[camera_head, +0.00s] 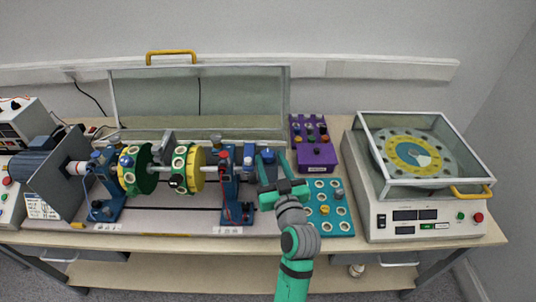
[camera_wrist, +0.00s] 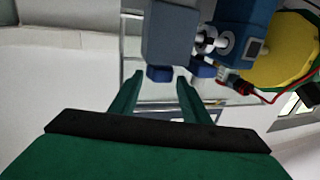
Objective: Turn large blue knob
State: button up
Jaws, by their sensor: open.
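A blue knob (camera_head: 268,153) shows at the right end of the shaft rig, just beyond the fingertips of my gripper (camera_head: 271,161). In the wrist view, a dark blue knob-like block (camera_wrist: 160,74) sits under a grey-blue housing (camera_wrist: 170,34), close to the gap between my fingertips (camera_wrist: 158,80).
The rig has green and yellow discs (camera_head: 195,168) and a blue bearing stand (camera_head: 232,190). A teal tray (camera_head: 344,222) lies right of my gripper, with a purple control box (camera_head: 318,155) behind it. A covered turntable machine (camera_head: 372,205) stands at the right. A red cable (camera_wrist: 268,98) hangs nearby.

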aim_at(270, 158)
jog(key=shift+x, duration=1.65)
jog(key=c, duration=0.8)
jog(key=shift+y, duration=0.3)
